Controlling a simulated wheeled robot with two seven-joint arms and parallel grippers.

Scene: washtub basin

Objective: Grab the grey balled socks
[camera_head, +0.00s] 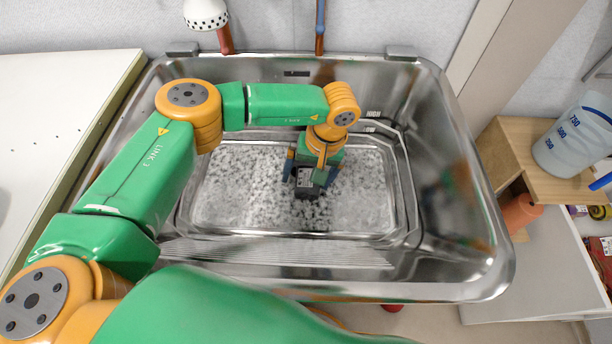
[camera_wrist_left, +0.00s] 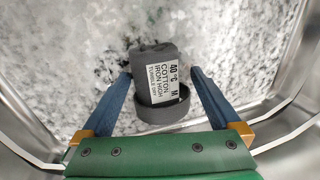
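The grey balled socks (camera_wrist_left: 159,112) show in the left wrist view as a dark grey roll with a white care label. In the head view they are a small dark shape (camera_head: 307,192) in the basin, partly covered by my left gripper (camera_head: 310,176). My left gripper (camera_wrist_left: 160,76) points down over them with its two blue fingers apart, one on each side of the socks. A narrow gap shows at the right finger; whether the left one touches is unclear. My right gripper is not in view.
The metal basin (camera_head: 455,215) has steep walls around the gripper, and foamy, speckled water (camera_head: 240,190) covers its floor. A white counter (camera_head: 60,95) lies at the left. A wooden shelf (camera_head: 505,150) with a translucent container (camera_head: 575,140) stands at the right.

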